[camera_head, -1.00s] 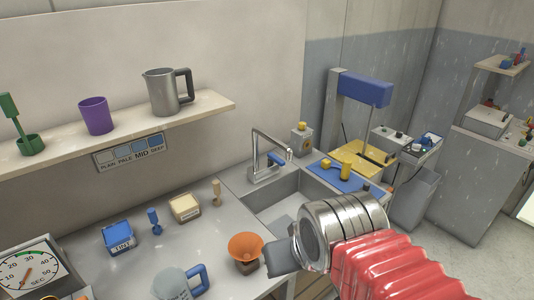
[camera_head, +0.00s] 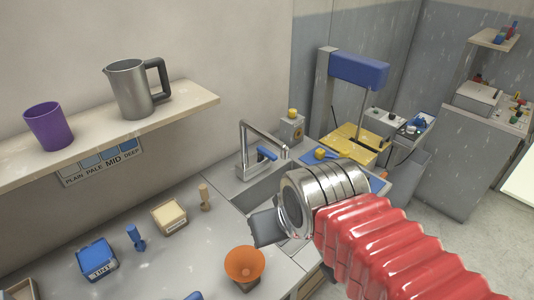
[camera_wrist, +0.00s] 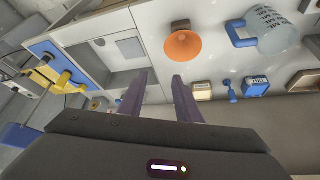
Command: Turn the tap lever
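The tap (camera_head: 243,140) is a grey bent spout at the back edge of the sink, with a blue lever (camera_head: 267,153) on its side. In the wrist view a small blue piece that looks like the lever (camera_wrist: 118,101) shows just left of my left finger. My gripper (camera_wrist: 160,76) is open, with two dark fingers apart and nothing between them. In the head view my gripper (camera_head: 264,228) is in front of the sink, nearer the camera than the tap and apart from it. The arm covers part of the sink.
An orange funnel (camera_head: 244,266) stands on the counter near my gripper. A wooden peg (camera_head: 205,198), a cream box (camera_head: 169,217) and a blue box (camera_head: 98,260) stand to its left. A shelf (camera_head: 190,108) with a metal jug (camera_head: 130,90) hangs above.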

